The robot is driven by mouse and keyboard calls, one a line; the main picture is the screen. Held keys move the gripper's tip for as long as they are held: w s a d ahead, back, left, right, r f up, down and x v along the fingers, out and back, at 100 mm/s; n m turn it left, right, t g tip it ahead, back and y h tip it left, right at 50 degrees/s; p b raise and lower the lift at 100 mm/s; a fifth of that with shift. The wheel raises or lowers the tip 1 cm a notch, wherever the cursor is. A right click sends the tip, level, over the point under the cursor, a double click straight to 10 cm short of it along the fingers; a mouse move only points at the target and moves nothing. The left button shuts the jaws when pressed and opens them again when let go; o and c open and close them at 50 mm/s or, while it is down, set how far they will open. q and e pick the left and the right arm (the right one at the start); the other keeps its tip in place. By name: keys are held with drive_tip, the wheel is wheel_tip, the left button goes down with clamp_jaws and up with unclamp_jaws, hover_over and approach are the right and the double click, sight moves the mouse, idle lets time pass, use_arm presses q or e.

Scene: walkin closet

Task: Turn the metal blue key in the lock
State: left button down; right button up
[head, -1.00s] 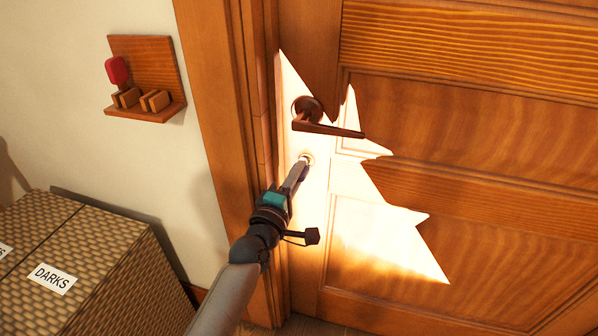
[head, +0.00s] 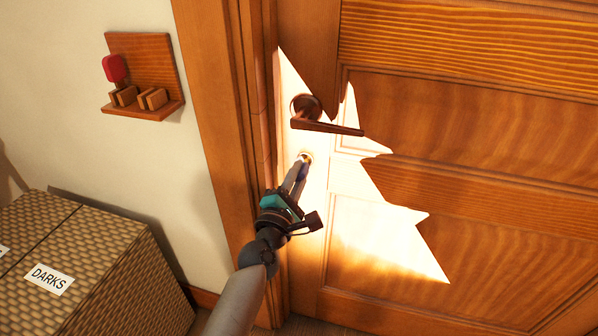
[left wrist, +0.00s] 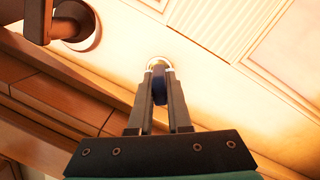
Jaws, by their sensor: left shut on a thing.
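My left gripper (head: 299,172) reaches up to the lock (head: 306,158) below the door handle. In the left wrist view, my left gripper (left wrist: 159,85) is shut on the dark blue key (left wrist: 159,88), with one finger on each side of its head. The key's front end is at the round lock (left wrist: 159,63), and its shaft is hidden. In the head view only a small bluish part of the key (head: 303,171) shows between the fingers. My right gripper is in neither view.
A brown lever handle (head: 328,127) sits just above the lock on the wooden door (head: 450,215). A wooden wall rack (head: 150,75) holds a red-headed key (head: 113,68). A woven hamper (head: 110,270) labelled DARKS stands at lower left.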

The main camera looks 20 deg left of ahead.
use_arm(q)
drive_tip(key=n+y, duration=0.1)
drive_tip(key=n, duration=0.3)
drive_tip(key=shift+d, duration=0.15)
drive_tip(key=n, duration=0.3)
drive_tip(key=shift+d, duration=0.1)
drive_tip(key=n+y, duration=0.1)
drive_tip(key=n, duration=0.2)
drive_tip(key=shift+d, duration=0.1)
drive_tip(key=shift+n, duration=0.3)
